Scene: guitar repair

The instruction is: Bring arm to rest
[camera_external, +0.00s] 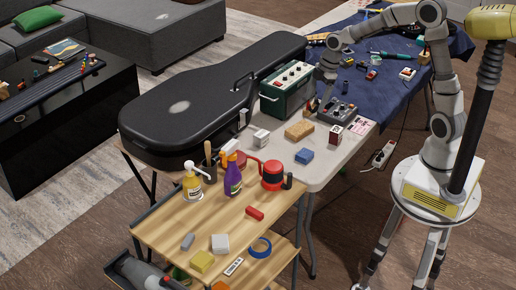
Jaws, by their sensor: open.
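My arm rises from its round stand at the right, bends over at the top and reaches left across the tables. My gripper (322,98) points down over the white table (330,146), between the green amplifier (287,88) and a grey pedal box with knobs (338,111). It is open, and I see nothing held in it. The fingertips are small and partly lost among the things behind them, so I cannot tell whether they touch anything.
A black guitar case (190,105) lies left of the amplifier. A blue cloth (385,65) with tools covers the far table. A sponge-like block (299,130) and small boxes sit near the gripper. A wooden cart (225,225) with bottles stands in front.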

